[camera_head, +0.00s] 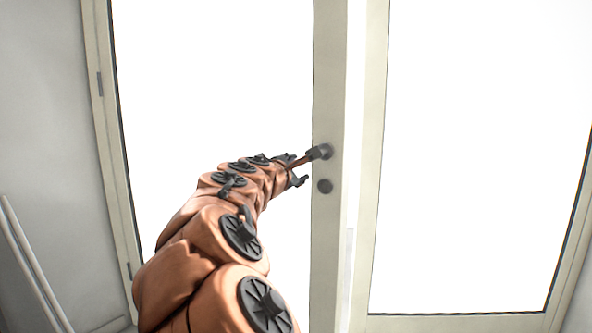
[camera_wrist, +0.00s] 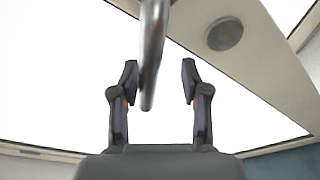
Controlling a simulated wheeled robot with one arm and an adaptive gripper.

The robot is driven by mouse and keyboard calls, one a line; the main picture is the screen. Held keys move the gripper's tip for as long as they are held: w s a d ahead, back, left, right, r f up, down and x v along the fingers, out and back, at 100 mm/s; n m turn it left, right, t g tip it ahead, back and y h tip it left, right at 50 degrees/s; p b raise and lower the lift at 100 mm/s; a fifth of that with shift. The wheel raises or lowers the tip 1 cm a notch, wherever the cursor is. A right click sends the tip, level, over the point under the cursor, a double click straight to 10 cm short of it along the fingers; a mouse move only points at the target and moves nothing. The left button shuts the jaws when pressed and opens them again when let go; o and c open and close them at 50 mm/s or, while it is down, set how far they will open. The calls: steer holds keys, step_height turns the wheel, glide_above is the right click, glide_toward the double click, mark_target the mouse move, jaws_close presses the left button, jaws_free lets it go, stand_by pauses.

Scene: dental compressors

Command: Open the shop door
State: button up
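The shop door (camera_head: 330,240) is a pale-framed glass leaf, hinged on the left. A bright vertical strip shows between its right edge and the neighbouring frame, so it looks slightly ajar. Its lever handle (camera_head: 320,152) points left, with a round lock plate (camera_head: 325,186) below it. In the wrist view the metal handle (camera_wrist: 152,50) hangs down between the two fingers of my gripper (camera_wrist: 160,82), with space on both sides. The lock plate (camera_wrist: 225,34) is to its upper right. My gripper (camera_head: 297,168) is open at the handle; contact cannot be told.
A second glazed panel (camera_head: 377,200) with a pale frame stands to the right. A grey wall (camera_head: 50,110) is at the left, with a pale slanted rail (camera_head: 35,262) low beside it. Beyond the glass everything is plain white.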

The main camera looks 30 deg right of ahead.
steer(key=shift+f, duration=0.1)
steer(key=v, duration=1.2)
